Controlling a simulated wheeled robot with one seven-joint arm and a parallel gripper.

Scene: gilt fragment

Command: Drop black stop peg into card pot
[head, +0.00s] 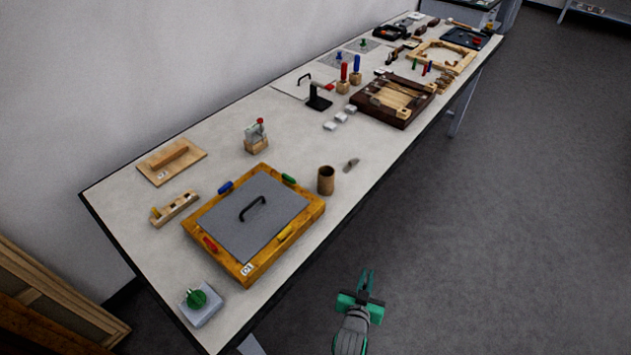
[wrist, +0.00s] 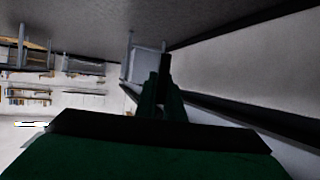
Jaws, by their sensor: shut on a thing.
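The card pot (head: 326,181) is a brown open-topped cylinder standing upright on the long table, just right of the framed board. My gripper (head: 367,279) is off the table's front edge, over the floor, to the right of and nearer than the pot. In the wrist view my gripper (wrist: 161,100) is shut on a dark, upright peg-like thing, the black stop peg (wrist: 165,66), whose end stands out past the green fingers. The peg is hard to make out in the head view. The pot's inside is mostly hidden.
A wooden frame (head: 196,226) with a grey handled panel (head: 233,237) and coloured pegs lies left of the pot. A small grey piece (head: 351,164) lies right of it. A block with a green knob (head: 197,300) sits at the near corner. Open floor (head: 500,240) lies right.

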